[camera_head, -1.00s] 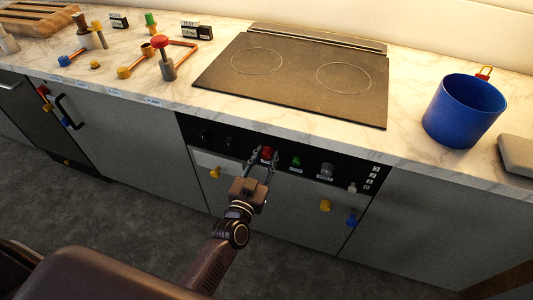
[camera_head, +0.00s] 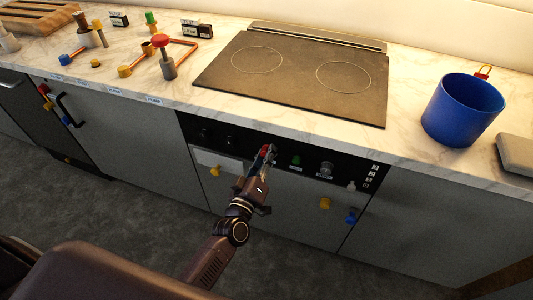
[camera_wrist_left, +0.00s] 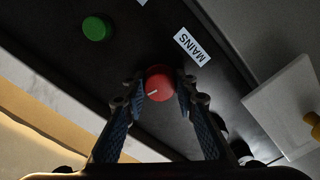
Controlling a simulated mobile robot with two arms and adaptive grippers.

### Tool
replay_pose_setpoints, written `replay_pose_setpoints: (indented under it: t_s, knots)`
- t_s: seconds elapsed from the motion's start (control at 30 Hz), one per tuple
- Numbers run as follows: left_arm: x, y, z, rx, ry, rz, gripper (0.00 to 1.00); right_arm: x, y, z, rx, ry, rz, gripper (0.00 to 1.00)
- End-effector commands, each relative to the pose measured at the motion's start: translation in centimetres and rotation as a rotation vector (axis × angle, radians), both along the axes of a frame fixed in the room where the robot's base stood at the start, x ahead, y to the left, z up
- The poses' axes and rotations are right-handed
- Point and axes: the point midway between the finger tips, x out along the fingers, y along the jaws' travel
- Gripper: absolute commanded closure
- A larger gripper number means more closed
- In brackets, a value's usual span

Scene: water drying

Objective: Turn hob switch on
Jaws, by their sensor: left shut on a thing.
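The hob (camera_head: 292,75) is a dark glass plate with two rings, set in the marble counter. Below it is a black control panel (camera_head: 228,140). My left gripper (camera_head: 267,152) is at this panel, shut on the red knob (camera_head: 263,150). In the left wrist view the red knob (camera_wrist_left: 159,84) sits between the two fingertips, with a white line on its face and a "MAINS" label (camera_wrist_left: 191,46) beside it. A green knob (camera_head: 296,160) is to its right in the head view; it also shows in the wrist view (camera_wrist_left: 96,28). My right gripper is not seen.
Black knobs (camera_head: 204,134) and a grey knob (camera_head: 325,169) are on the same panel. A blue pot (camera_head: 463,111) stands on the counter at right. Pipes and valves are at left.

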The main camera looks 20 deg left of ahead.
Motion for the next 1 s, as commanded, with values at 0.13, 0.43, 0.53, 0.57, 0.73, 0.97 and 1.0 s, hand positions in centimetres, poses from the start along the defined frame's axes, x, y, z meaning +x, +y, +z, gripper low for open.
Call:
replay_pose_setpoints:
  t_s: [0.13,0.43,0.53,0.57,0.73,0.97,1.0]
  knots:
    - [-0.01,0.00,-0.04,-0.112,0.003,-0.001,0.98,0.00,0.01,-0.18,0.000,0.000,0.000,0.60]
    - [-0.01,0.02,-0.04,-0.265,0.009,0.000,0.98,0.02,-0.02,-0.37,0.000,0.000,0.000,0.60]
    - [-0.01,0.02,-0.04,-0.292,0.010,0.000,0.98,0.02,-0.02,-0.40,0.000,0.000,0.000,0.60]
    - [-0.01,0.02,-0.04,-0.298,0.010,0.000,0.98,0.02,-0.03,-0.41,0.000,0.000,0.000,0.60]
    - [-0.02,0.03,-0.03,-0.316,0.011,0.000,0.98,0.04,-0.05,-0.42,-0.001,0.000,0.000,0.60]
    - [-0.02,0.03,-0.03,-0.320,0.012,0.001,0.98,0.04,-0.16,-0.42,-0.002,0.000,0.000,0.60]
    - [-0.02,0.03,-0.03,-0.320,0.012,0.001,0.98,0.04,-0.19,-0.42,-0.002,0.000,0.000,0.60]
